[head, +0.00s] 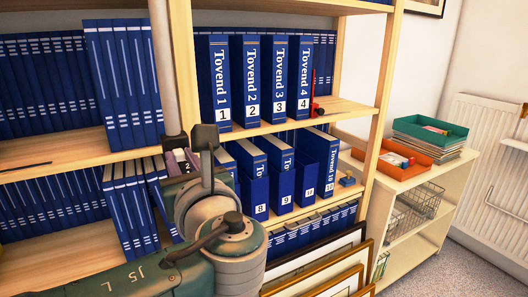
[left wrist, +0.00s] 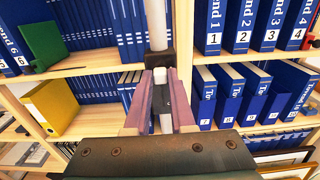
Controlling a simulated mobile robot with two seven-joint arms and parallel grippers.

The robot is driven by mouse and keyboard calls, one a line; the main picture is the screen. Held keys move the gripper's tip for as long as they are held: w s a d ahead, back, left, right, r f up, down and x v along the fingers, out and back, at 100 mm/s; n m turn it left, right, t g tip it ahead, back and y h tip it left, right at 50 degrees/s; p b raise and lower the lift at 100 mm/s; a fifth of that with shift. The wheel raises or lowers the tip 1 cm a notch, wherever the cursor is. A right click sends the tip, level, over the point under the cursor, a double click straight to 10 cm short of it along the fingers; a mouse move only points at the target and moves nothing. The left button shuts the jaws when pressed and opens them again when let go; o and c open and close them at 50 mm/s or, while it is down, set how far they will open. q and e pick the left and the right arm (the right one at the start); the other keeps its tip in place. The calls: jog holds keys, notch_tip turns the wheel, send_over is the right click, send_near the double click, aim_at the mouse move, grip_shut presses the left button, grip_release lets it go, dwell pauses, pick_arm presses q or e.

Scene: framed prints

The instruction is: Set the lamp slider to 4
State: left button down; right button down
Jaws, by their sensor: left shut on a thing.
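A pale upright pole (head: 160,60) stands in front of the shelf post, and it also shows in the left wrist view (left wrist: 156,25). A dark block (left wrist: 159,60), which looks like the lamp slider, sits around the pole; it shows in the head view (head: 176,142) too. My left gripper (left wrist: 161,98) has its purple fingers closed on a small dark piece just below this block. In the head view my left gripper (head: 182,160) is partly hidden by my own wrist. A small "2" shows by the fingers. The lamp's head is not in view. My right gripper is not in view.
Shelves with blue binders (head: 250,85) stand close behind the pole. Framed prints (head: 325,265) lean at the lower right. A low cabinet with an orange tray (head: 405,160) and a green tray (head: 430,133) stands further right. A yellow binder (left wrist: 50,105) is at left.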

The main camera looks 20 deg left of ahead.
pick_arm(q)
jog(key=shift+r, duration=0.25)
jog(key=c, duration=0.8)
grip_release()
jog(key=shift+o, duration=0.2)
jog(key=shift+f, duration=0.1)
jog(key=b+v, duration=0.1)
jog(key=v, duration=0.9)
jog(key=shift+a, duration=0.1)
